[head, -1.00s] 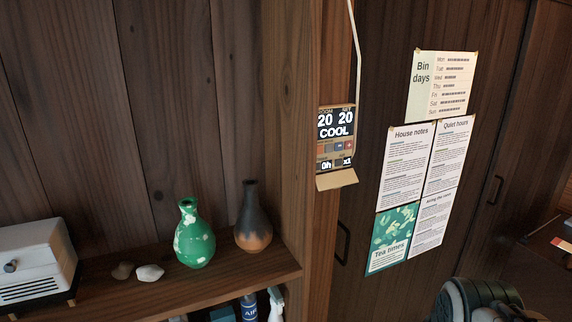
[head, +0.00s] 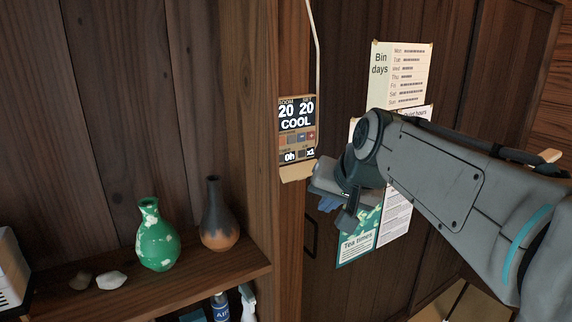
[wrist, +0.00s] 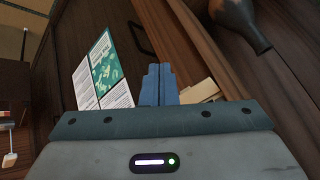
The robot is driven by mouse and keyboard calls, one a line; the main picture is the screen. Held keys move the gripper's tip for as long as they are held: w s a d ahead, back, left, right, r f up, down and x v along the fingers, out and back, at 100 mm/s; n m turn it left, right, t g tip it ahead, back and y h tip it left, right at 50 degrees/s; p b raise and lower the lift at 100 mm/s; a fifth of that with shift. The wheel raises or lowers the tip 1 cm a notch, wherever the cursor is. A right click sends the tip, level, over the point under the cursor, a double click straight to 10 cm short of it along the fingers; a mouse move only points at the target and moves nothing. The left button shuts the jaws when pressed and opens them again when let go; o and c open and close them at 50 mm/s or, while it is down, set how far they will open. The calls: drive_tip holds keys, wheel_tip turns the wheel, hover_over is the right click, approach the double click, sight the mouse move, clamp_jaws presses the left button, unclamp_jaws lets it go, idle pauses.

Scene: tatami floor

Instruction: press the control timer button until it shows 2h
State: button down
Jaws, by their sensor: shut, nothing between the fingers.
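The control panel (head: 297,128) is mounted on a wooden post in the head view. Its display reads 20, 20 and COOL, with a row of small coloured buttons below and a timer field reading 0h beside x1. A tan flap or ledge (head: 298,173) sticks out at its bottom. My gripper (head: 326,203) is to the right of and below the panel, apart from it. In the wrist view its blue fingers (wrist: 158,84) are shut together and empty. The panel's face does not show in the wrist view; only a pale edge (wrist: 200,91) shows behind the fingers.
A green vase (head: 157,236) and a dark brown vase (head: 219,215) stand on the wooden shelf (head: 190,284) to the left, near small stones (head: 111,280). Paper notices (head: 402,72) hang on the dark door behind my arm. A white cable (head: 316,50) runs up from the panel.

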drive_tip(key=shift+t+y, duration=0.5)
drive_tip(key=w+a+r, duration=0.1)
drive_tip(key=r, duration=0.1)
drive_tip(key=w+a+r, duration=0.1)
drive_tip(key=w+r, duration=0.1)
drive_tip(key=shift+a, duration=0.35)
drive_tip(key=shift+w, duration=0.2)
drive_tip(key=w+a+p, duration=0.1)
drive_tip(key=w, duration=0.1)
drive_tip(key=w+a+p, duration=0.1)
drive_tip(key=w, duration=0.1)
drive_tip(key=w+a+p, duration=0.1)
drive_tip(key=w+a, duration=0.1)
drive_tip(key=shift+p, duration=0.3)
drive_tip(key=shift+w+a+f, duration=0.1)
drive_tip(key=shift+w+a, duration=0.35)
drive_tip(key=shift+w, duration=0.05)
drive_tip(key=shift+w, duration=0.1)
idle(0.6)
drive_tip(key=shift+w+a+p, duration=0.25)
drive_tip(key=shift+w+p, duration=0.05)
drive_tip(key=shift+p, duration=0.05)
drive_tip(key=shift+w+a, duration=0.25)
drive_tip(key=shift+w, duration=0.05)
idle(1.1)
